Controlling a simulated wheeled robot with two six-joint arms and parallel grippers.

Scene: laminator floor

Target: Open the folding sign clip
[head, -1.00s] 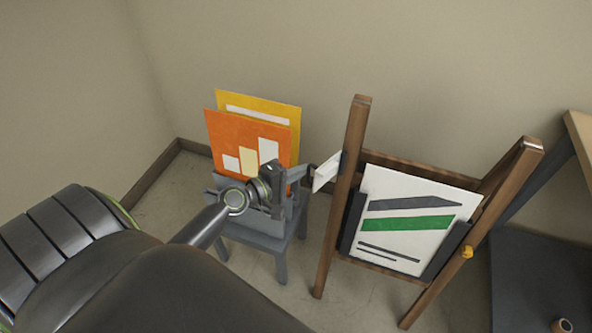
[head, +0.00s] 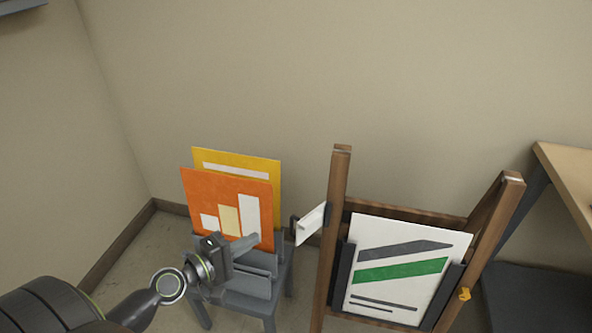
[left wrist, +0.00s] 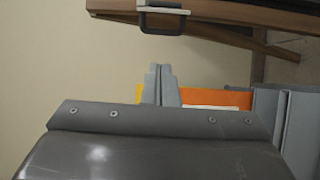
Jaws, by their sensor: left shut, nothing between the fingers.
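The folding sign (head: 340,232) is a brown wooden easel frame holding a white poster (head: 405,272) with a grey and a green band. Its clip (head: 311,223) is a white flap with a dark handle, standing out to the left from the left post. In the left wrist view the clip's dark handle (left wrist: 163,22) is at the top. My left gripper (head: 252,240) is shut and empty, left of and below the handle and apart from it. Its closed fingers also show in the left wrist view (left wrist: 160,85). My right gripper is not in view.
A grey rack (head: 283,285) on legs holds an orange board (head: 225,190) and a yellow board (head: 270,170) beside my left gripper. A wooden-topped table (head: 570,175) stands at the right. Walls close off the back and left. A yellow knob (head: 464,294) is on the right post.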

